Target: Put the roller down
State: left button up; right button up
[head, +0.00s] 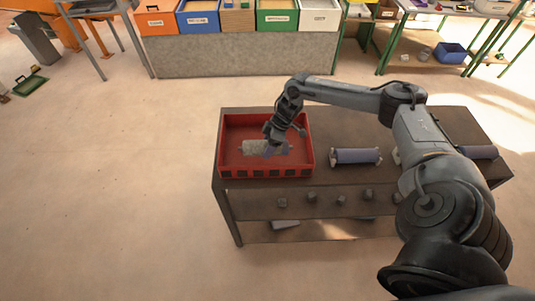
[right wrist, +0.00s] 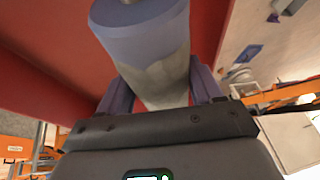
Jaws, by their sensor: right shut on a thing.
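A roller (head: 254,147) with a pale grey body lies level inside the red crate (head: 224,160) at the left end of the table. My right gripper (head: 270,150) reaches down into the crate and is shut on this roller. In the right wrist view the roller (right wrist: 150,55) shows a bluish-purple end with a short stub, and its grey part runs between the two fingers. I cannot tell whether the roller touches the crate floor. My left gripper is not in view.
A bluish-purple roller (head: 356,156) lies on the brown table (head: 330,128) right of the crate. Another roller (head: 480,152) lies at the far right, partly behind my arm. Several coloured bins (head: 200,20) stand at the back.

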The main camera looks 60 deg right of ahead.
jog(key=shift+w+f, duration=0.1)
jog(key=shift+f, duration=3.05)
jog(key=shift+f, duration=0.15)
jog(key=o, duration=1.5)
jog(key=shift+d, duration=0.1)
jog(key=shift+o, duration=0.2)
jog(key=v, duration=1.1)
jog(key=shift+d+r, duration=0.1)
jog(key=shift+r, duration=0.25)
jog(key=shift+s+r, duration=0.2)
jog(key=shift+s, duration=0.05)
